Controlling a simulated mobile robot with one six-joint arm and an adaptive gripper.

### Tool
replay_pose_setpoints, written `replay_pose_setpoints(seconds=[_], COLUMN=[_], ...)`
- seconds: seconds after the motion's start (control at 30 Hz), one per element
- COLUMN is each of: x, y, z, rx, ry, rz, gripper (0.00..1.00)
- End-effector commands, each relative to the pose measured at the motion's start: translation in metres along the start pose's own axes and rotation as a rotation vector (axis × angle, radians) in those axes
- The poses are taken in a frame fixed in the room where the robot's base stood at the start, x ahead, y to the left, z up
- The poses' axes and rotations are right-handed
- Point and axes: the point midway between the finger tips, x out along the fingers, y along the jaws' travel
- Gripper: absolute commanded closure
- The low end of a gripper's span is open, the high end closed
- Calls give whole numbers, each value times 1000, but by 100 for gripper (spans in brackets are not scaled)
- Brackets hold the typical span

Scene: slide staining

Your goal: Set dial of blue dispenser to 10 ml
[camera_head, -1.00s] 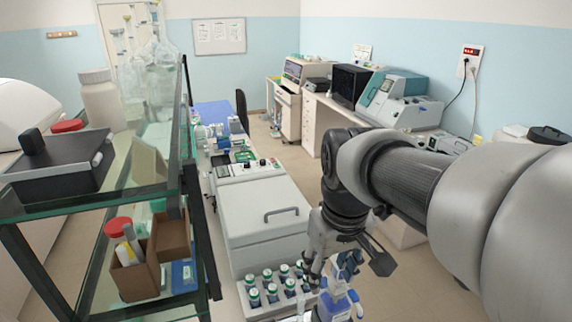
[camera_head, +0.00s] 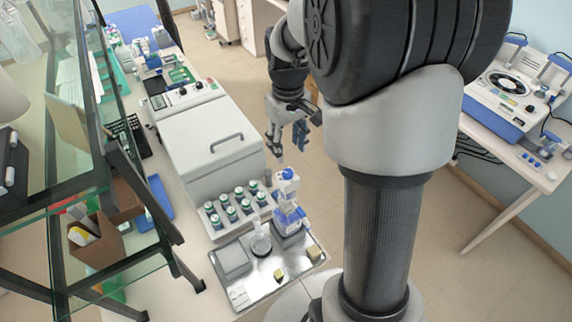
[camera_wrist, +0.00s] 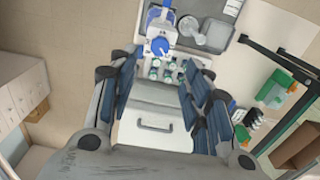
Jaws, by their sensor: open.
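The blue dispenser (camera_head: 290,213) stands upright on a silver tray (camera_head: 316,268), with a blue cap and blue-and-white body. In the wrist view the dispenser (camera_wrist: 158,26) is at the top, with a round blue part facing the camera. I cannot read any dial marking. My gripper (camera_head: 291,146) is open and empty, behind and above the dispenser in the head view, and apart from it. In the wrist view its blue-padded fingers (camera_wrist: 161,88) are spread wide, with the dispenser beyond them.
A rack of green-capped bottles (camera_head: 218,230) and a white box with a handle (camera_head: 192,140) stand left of the dispenser. A glass flask (camera_head: 261,240) is close beside it. A glass shelf (camera_head: 100,262) is at the left. Open floor lies to the right.

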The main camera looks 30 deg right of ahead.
Motion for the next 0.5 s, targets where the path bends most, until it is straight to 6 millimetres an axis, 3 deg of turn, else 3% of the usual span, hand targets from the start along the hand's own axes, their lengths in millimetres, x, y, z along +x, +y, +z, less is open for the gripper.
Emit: replay_pose_setpoints(seconds=[0.3, 0.5], x=[67, 91], y=[0, 0], z=[1, 0], rx=[0, 0], ry=[-4, -1], rz=[-2, 0], gripper=[55, 55])
